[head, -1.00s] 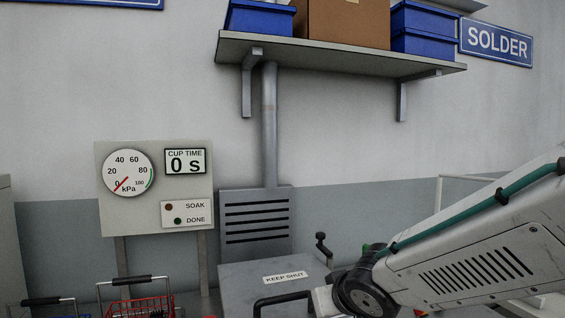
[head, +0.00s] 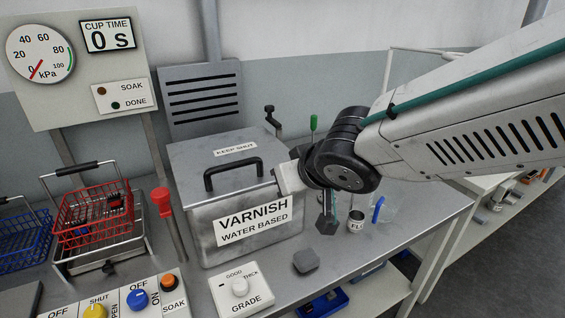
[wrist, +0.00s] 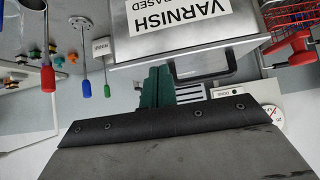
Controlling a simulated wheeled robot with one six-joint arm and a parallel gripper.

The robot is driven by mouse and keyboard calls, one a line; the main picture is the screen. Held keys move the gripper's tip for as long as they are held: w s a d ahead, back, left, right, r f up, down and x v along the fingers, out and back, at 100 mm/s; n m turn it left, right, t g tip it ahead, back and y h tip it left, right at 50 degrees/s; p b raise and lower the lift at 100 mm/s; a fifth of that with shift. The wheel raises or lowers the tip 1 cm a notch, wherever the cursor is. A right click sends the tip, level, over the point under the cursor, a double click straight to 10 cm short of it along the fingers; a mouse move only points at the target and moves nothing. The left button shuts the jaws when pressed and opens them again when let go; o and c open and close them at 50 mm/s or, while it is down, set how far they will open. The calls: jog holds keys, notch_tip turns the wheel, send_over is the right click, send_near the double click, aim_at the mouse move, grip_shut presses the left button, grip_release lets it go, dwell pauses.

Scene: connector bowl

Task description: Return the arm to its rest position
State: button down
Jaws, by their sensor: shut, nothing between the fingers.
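My arm enters the head view from the right, pale with a teal cable along it, and bends at a dark joint over the bench. My gripper (wrist: 157,88) shows in the wrist view as two green fingers shut together with nothing between them. In the head view my gripper is hard to make out beneath and behind the wrist joint. The grey tank (head: 255,232) stands on the bench with its lid (head: 225,150) shut.
A red basket (head: 95,215) and a blue basket (head: 22,240) stand left of the tank. A labelled cup (head: 356,221) and a blue-handled tool (head: 378,209) are to its right. A small dark block (head: 306,261) and the grade box (head: 240,288) lie in front.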

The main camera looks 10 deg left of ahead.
jog(key=s+d+f+g+h, duration=0.1)
jog(key=s+d+f+h, duration=0.15)
jog(key=d, duration=0.45)
jog(key=s+d+f+g+h, duration=0.1)
jog(key=s+d+g+h, duration=0.2)
jog(key=d, duration=0.4)
jog(key=s+d+r+m+g, duration=0.1)
jog(key=s+d+r+m, duration=0.1)
jog(key=s+d, duration=0.5)
jog(key=s+d+r+m+g, duration=0.1)
jog(key=s+d+r+m, duration=0.1)
jog(key=s+d+m, duration=0.2)
jog(key=s+d, duration=0.3)
jog(key=d, duration=0.2)
jog(key=shift+r+m, duration=0.2)
jog(key=shift+m, duration=0.1)
jog(key=shift+a, duration=0.1)
